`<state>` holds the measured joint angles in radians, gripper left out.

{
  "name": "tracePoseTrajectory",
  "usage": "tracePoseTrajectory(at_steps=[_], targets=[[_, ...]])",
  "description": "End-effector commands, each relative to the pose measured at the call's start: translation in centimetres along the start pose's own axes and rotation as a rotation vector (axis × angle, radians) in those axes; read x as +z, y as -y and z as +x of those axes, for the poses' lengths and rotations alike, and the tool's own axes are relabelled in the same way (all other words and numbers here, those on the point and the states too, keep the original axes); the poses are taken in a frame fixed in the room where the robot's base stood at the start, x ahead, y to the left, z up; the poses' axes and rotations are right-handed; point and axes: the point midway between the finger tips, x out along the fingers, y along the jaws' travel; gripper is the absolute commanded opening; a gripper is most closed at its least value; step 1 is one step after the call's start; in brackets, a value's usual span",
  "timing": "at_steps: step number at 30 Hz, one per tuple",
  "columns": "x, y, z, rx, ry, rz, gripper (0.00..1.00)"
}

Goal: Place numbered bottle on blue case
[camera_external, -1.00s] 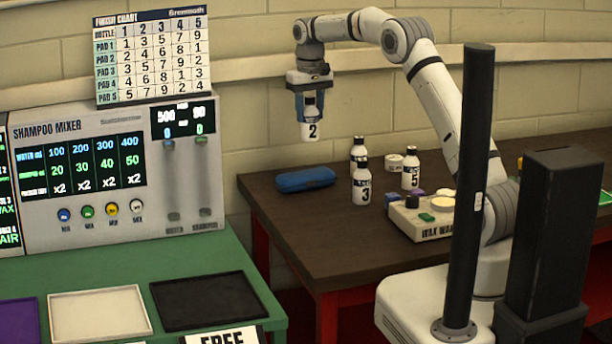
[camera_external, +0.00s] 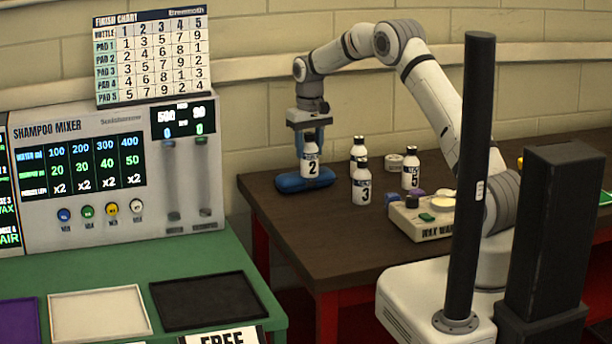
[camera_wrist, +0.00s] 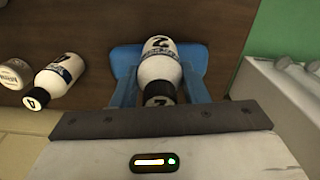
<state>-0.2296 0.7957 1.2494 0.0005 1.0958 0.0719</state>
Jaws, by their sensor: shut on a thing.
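The white bottle numbered 2 (camera_external: 310,164) is upright between the blue fingers of my gripper (camera_external: 310,148), which is shut on it. Its base overlaps the blue case (camera_external: 289,184) on the brown table; I cannot tell whether it touches the case. In the wrist view the bottle (camera_wrist: 159,68) is between my fingers (camera_wrist: 160,92), its black cap toward the camera. The blue case (camera_wrist: 125,58) shows behind it on both sides.
Bottle 3 (camera_external: 361,187), bottle 5 (camera_external: 410,175) and another black-capped bottle (camera_external: 358,150) stand to the right. A small white jar (camera_external: 394,162) and a wax warmer (camera_external: 420,219) are also there. The table's front left is clear.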

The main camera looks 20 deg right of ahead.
Motion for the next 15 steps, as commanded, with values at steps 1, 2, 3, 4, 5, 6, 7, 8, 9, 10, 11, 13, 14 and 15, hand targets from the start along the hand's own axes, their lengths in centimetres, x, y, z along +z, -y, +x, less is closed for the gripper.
tracePoseTrajectory(at_steps=[1, 2, 3, 4, 5, 6, 7, 8, 9, 10, 11, 13, 14, 15], targets=[[-0.01, 0.00, 0.03, 0.000, 0.000, 0.000, 0.14], [-0.01, 0.00, 0.11, 0.000, 0.000, 0.000, 0.14], [0.00, 0.00, 0.27, 0.000, 0.000, 0.000, 0.14], [-0.01, 0.00, 0.38, 0.000, 0.000, 0.000, 0.14], [0.00, 0.00, 0.40, 0.000, 0.000, 0.000, 0.41], [0.00, 0.00, 0.32, 0.000, 0.000, 0.000, 0.44], [0.00, 0.00, 0.32, 0.000, 0.000, 0.000, 0.47], [0.01, 0.00, 0.31, 0.000, 0.000, 0.000, 0.49], [0.01, 0.00, 0.31, 0.000, 0.000, 0.000, 0.53], [0.01, 0.00, 0.31, 0.000, 0.001, 0.000, 0.55], [0.01, 0.00, 0.31, 0.000, 0.000, 0.000, 0.57], [0.01, 0.00, 0.30, 0.000, 0.001, 0.000, 0.62], [0.01, 0.00, 0.30, 0.000, 0.000, 0.000, 0.62], [0.00, 0.00, 0.30, 0.000, 0.000, 0.000, 0.62]])
